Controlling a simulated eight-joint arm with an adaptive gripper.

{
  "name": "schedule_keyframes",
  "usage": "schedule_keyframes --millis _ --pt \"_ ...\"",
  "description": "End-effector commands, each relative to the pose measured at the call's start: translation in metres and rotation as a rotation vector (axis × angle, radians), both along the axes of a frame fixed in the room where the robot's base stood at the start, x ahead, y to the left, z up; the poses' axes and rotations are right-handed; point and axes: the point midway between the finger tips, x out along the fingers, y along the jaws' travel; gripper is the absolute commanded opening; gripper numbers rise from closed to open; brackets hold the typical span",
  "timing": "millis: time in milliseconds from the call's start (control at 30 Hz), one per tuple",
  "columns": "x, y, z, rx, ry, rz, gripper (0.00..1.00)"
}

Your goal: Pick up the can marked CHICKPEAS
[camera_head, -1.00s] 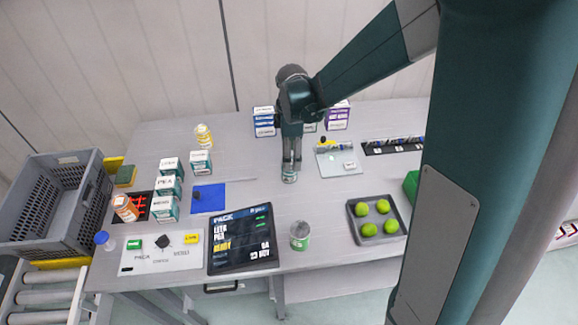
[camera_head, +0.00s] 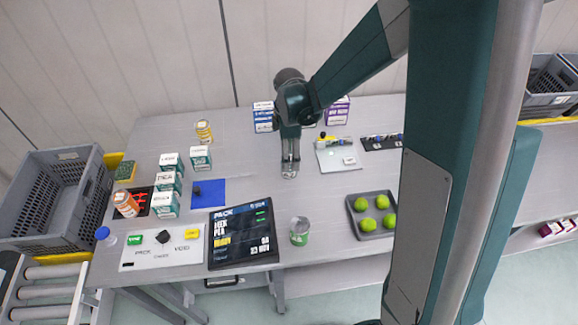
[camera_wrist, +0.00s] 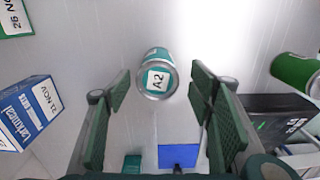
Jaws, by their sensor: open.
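A can with a teal label (camera_wrist: 157,75) and "A2" on its lid stands between the spread fingers of my gripper (camera_wrist: 160,88) in the wrist view. No word on its side is readable. In the head view my gripper (camera_head: 290,165) points down over this can (camera_head: 289,175), which is mostly hidden. The jaws are open and I see a gap on both sides of the can. A second, green-labelled can (camera_head: 299,232) stands near the front table edge; it also shows at the right of the wrist view (camera_wrist: 298,74). I cannot read CHICKPEAS on either can.
A black screen (camera_head: 243,235) lies left of the green can. A grey tray of green fruit (camera_head: 352,222) is to its right. Boxes (camera_head: 263,117) stand behind my gripper; a blue mat (camera_head: 212,196) and teal boxes (camera_head: 166,203) are left. A grey crate (camera_head: 35,235) is far left.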

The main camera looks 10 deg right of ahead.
Motion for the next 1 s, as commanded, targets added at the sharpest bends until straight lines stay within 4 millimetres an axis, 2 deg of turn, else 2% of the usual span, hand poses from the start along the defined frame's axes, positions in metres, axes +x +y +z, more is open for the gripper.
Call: schedule_keyframes --millis 467,1000 --pt "0.001 0.0 -0.005 0.0 0.0 0.0 0.53" --pt "0.003 0.001 -0.05 0.0 0.0 0.0 0.53"
